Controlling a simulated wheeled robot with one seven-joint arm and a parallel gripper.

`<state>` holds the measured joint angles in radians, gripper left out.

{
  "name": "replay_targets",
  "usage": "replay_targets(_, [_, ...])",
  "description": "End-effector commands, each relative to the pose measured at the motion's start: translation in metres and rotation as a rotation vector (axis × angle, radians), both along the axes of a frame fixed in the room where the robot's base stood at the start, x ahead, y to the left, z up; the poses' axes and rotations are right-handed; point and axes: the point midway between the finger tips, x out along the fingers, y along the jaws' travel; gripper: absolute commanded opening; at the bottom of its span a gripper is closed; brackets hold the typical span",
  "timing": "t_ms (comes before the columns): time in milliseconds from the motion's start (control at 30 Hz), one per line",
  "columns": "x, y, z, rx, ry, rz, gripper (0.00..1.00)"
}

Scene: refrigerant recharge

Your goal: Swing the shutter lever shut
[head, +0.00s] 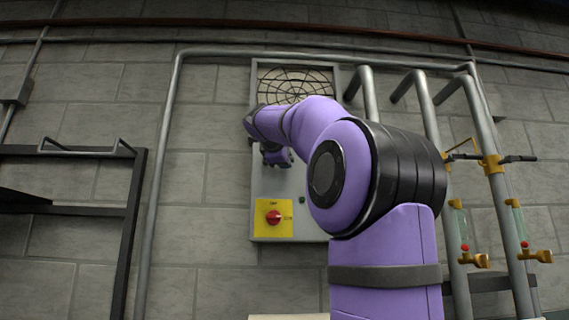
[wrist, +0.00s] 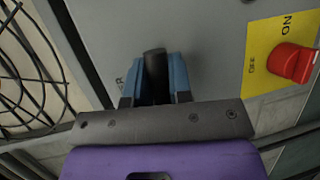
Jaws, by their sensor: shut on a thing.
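The shutter lever (wrist: 154,64) shows in the wrist view as a dark, round-ended bar in front of the grey panel. My gripper (wrist: 159,78) has its blue fingers on both sides of the lever and is shut on it. In the head view my gripper (head: 276,159) is at the upper middle of the grey cabinet (head: 263,190), just below the fan grille. My arm covers part of the cabinet there, and the lever cannot be made out in that view.
A red rotary switch (head: 273,217) on a yellow plate sits low on the cabinet; it also shows in the wrist view (wrist: 291,62). The round fan grille (head: 296,86) is above. Grey pipes with brass valves (head: 490,164) stand right. A black shelf frame (head: 128,210) stands left.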

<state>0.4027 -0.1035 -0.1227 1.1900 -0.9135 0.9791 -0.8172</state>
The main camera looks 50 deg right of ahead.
Motion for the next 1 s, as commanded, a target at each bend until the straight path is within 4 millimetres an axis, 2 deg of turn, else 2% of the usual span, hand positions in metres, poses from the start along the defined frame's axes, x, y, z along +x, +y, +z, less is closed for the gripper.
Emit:
replay_targets(667, [0.0006,0.0003,0.0036,-0.043,0.05,0.002,0.0])
replay_targets(700, [0.0007,0.0003,0.0037,-0.043,0.05,0.002,0.25])
replay_targets(800, [0.0006,0.0003,0.0036,-0.043,0.049,0.002,0.45])
replay_targets(1000, [0.0003,0.0001,0.0035,-0.041,0.048,0.001,0.45])
